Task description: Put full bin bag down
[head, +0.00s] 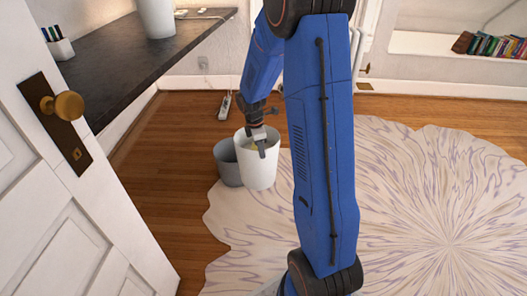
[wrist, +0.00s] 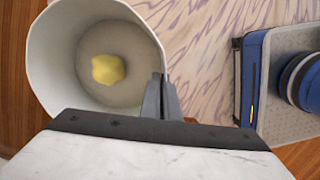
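I see no plainly recognisable full bin bag in either view. My gripper (head: 262,150) points down at the bin's rim. In the wrist view my fingers (wrist: 161,96) are close together with the bin's wall between them. I cannot tell whether the bin touches the floor.
A grey bin (head: 227,163) is close behind and left of the white one. A dark shelf (head: 120,52) and a white door (head: 62,215) with a brass knob are at left. A power strip (head: 225,106) lies by the wall. The pale rug (head: 400,190) is clear at right.

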